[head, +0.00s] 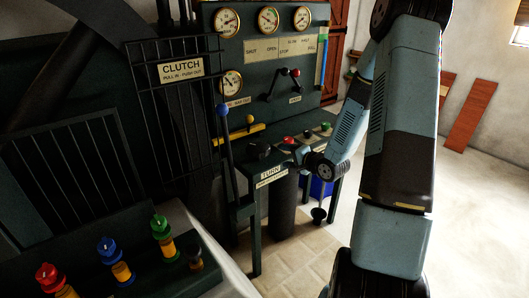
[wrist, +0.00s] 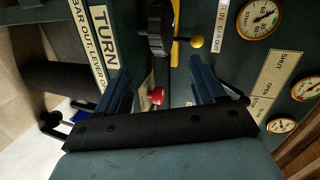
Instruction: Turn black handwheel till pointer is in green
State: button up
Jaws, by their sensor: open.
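A black lobed handwheel (head: 258,151) sits at the left end of the panel ledge, above the TURN plate. It also shows at the top of the wrist view (wrist: 158,28), beyond my fingertips. Another black knob on a rod (head: 319,214) is lower, beside the ledge's legs. My gripper (head: 298,153) is over the ledge, right of the lobed handwheel. In the wrist view my gripper (wrist: 159,64) is open, with nothing held between its blue fingers. Round gauges hang above, one with some green on its dial (head: 268,20). Its exact pointer reading is too small to tell.
A red knob (wrist: 155,96) shows between my fingers. A yellow bar with a ball (head: 249,120) and a blue-topped clutch lever (head: 222,110) stand near the lobed handwheel. A blue bin (head: 320,187) is under the ledge.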

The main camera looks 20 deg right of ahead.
aim_at(267, 152)
jog(key=shift+m+t+y, duration=0.3)
jog(key=shift+m+y, duration=0.2)
jog(key=shift+m, duration=0.1)
jog(key=x, duration=0.4)
jog(key=f+x, duration=0.1)
jog(key=x, duration=0.8)
jog(key=shift+w+a+f, duration=0.2)
jog(key=shift+f, duration=0.05)
jog(key=shift+c, duration=0.4)
jog(key=c, duration=0.9)
jog(key=shift+d, duration=0.1)
